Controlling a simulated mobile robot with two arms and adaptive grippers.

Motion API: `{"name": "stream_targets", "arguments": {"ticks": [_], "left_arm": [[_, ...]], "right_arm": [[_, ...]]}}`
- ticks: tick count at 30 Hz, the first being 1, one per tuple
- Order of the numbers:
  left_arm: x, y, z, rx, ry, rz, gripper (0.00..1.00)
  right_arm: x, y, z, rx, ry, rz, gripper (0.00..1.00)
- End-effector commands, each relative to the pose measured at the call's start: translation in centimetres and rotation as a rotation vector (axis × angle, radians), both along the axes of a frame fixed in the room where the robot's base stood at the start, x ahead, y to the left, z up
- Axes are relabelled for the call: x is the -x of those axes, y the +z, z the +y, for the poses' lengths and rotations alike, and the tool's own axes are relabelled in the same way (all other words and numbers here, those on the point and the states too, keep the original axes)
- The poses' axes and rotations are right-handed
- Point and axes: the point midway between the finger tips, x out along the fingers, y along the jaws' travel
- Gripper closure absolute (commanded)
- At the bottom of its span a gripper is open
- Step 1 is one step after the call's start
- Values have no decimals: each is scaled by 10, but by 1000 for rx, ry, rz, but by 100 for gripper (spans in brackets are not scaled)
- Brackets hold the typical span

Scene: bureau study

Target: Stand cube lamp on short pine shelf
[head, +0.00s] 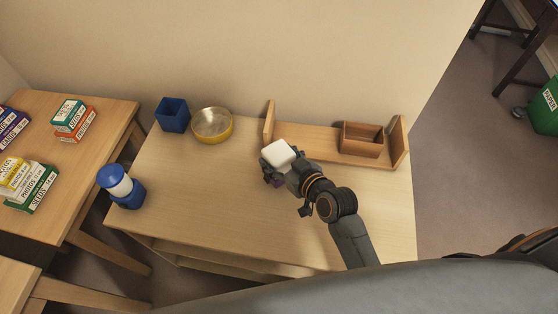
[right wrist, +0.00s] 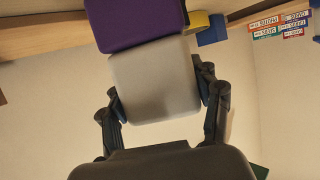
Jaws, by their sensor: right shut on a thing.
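The cube lamp, a white cube (head: 279,153) on a purple base (head: 277,184), is in my right gripper (head: 282,170). In the right wrist view, the fingers (right wrist: 158,92) are shut on the sides of the white cube (right wrist: 152,82), and the purple base (right wrist: 135,20) lies beyond it at the top. The short pine shelf (head: 315,136) stands at the back of the desk, with upright end panels. The lamp is in front of its left part; I cannot tell its exact height. My left gripper is not in view.
A brown wooden box (head: 361,140) fills the shelf's right part; the left part is bare. A yellow bowl (head: 212,125) and blue cup (head: 172,115) stand left of the shelf. A blue-and-white lamp-like object (head: 121,187) is at the desk's left edge. The desk's middle (head: 205,195) is clear.

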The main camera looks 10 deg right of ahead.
Motion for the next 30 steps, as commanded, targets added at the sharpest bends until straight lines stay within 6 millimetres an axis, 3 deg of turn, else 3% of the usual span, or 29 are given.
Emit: {"name": "stream_targets", "arguments": {"ticks": [9, 18, 24, 30], "left_arm": [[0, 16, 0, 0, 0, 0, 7], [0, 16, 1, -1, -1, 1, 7], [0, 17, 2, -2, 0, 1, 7], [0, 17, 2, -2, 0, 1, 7]], "right_arm": [[51, 68, 3, -2, 0, -4, 84], [113, 91, 5, -1, 1, 1, 84], [133, 100, 6, 0, 0, -1, 84], [139, 104, 7, -1, 0, -2, 84]]}}
